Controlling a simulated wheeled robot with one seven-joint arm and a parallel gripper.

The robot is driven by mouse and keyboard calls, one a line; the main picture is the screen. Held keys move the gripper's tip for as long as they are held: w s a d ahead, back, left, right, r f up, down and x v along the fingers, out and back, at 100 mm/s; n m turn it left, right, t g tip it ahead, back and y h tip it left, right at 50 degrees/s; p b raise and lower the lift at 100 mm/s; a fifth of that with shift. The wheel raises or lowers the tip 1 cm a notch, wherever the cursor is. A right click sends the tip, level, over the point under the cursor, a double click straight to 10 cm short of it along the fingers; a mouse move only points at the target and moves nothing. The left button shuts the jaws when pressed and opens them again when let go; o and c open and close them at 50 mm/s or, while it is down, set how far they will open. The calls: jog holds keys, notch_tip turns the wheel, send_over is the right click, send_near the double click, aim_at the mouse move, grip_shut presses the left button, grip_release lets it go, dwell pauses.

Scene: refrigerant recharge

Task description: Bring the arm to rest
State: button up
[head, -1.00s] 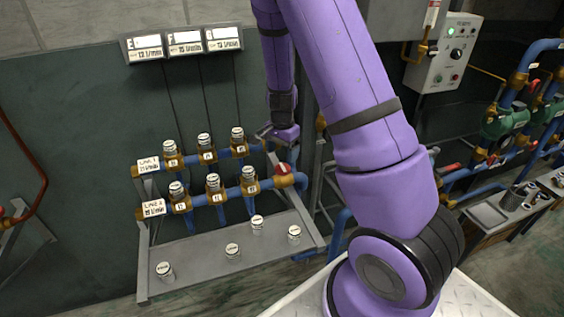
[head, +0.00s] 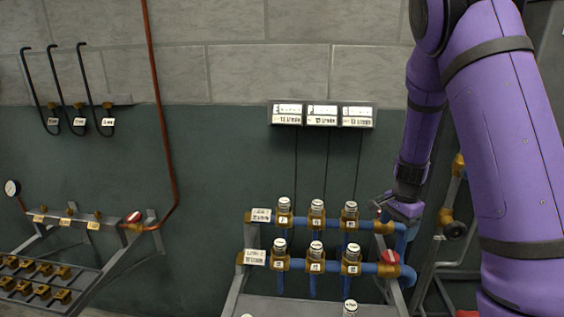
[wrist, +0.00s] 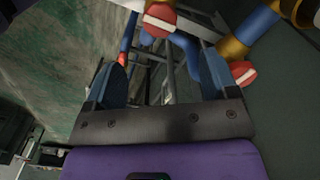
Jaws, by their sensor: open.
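My purple arm comes down at the right of the head view, in front of the wall. My gripper (head: 383,206) is beside the right end of the upper blue pipe (head: 333,224) of the valve rack. In the wrist view my gripper (wrist: 163,82) is open, its two dark fingers apart with nothing held between them. Past the fingertips a red and white round handle (wrist: 159,20) and a second red handle (wrist: 243,73) show close by. Whether a finger touches the pipework I cannot tell.
The rack carries two rows of silver-capped valves (head: 317,249) above a grey shelf (head: 285,306). A red valve handle (head: 390,257) sits at the lower pipe's end. Three label displays (head: 321,115) hang above. A tray of brass fittings (head: 40,282) and hooked hoses (head: 62,90) are at left.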

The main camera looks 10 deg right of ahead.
jog(key=s+a+r+n+t+y, duration=0.1)
jog(key=s+a+r+n, duration=0.25)
jog(key=r, duration=0.55)
jog(key=s+a+r+n+t+y, duration=0.1)
jog(key=s+a+r+n, duration=0.3)
jog(key=r, duration=0.5)
jog(key=s+a+r+n+t, duration=0.1)
jog(key=s+r+n, duration=0.1)
jog(key=s, duration=0.4)
jog(key=s+a+r+n+t+h, duration=0.1)
jog(key=s+a+r+n, duration=0.1)
jog(key=s+r, duration=0.2)
jog(key=s+a+r+n+t+h, duration=0.1)
jog(key=s+a+r+n, duration=0.1)
jog(key=s, duration=0.7)
notch_tip(320, 180, up, 2)
jog(key=shift+r+n, duration=0.1)
jog(key=shift+n, duration=0.45)
